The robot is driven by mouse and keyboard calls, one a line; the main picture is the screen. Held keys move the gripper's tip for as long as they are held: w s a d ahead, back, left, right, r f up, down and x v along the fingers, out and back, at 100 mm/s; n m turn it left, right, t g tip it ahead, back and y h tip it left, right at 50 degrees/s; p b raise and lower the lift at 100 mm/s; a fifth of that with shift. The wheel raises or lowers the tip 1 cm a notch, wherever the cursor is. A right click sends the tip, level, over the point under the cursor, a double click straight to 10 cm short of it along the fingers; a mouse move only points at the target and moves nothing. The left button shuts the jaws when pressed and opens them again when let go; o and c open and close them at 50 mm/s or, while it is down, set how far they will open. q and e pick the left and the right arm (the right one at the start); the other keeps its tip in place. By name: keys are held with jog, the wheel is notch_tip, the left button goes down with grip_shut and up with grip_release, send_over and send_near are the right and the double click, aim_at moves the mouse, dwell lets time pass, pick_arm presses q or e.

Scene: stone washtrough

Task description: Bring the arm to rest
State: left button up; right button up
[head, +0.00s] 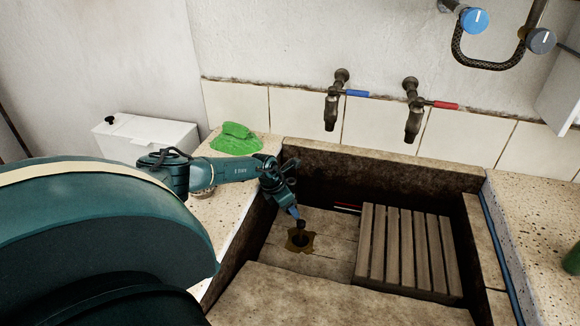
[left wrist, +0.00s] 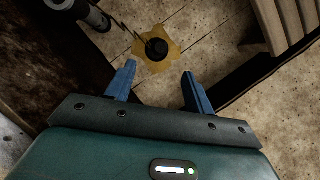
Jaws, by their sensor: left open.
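My left arm reaches in from the left in the head view, and its gripper (head: 293,211) hangs over the left side of the stone trough (head: 335,294). In the left wrist view the two blue fingers of the left gripper (left wrist: 156,90) are spread apart with nothing between them. Beyond the fingertips a dark round plug or drain piece (left wrist: 157,48) sits on a yellowish star-shaped patch (left wrist: 145,60) on the trough floor. The same dark piece (head: 300,227) shows just below the gripper in the head view. My right gripper is in neither view.
A slatted wooden rack (head: 405,250) lies in the trough's right part. A green cloth (head: 236,139) lies on the left ledge, near a white box (head: 147,137). Taps with a blue lever (head: 357,93) and a red lever (head: 445,105) project above the trough's back edge.

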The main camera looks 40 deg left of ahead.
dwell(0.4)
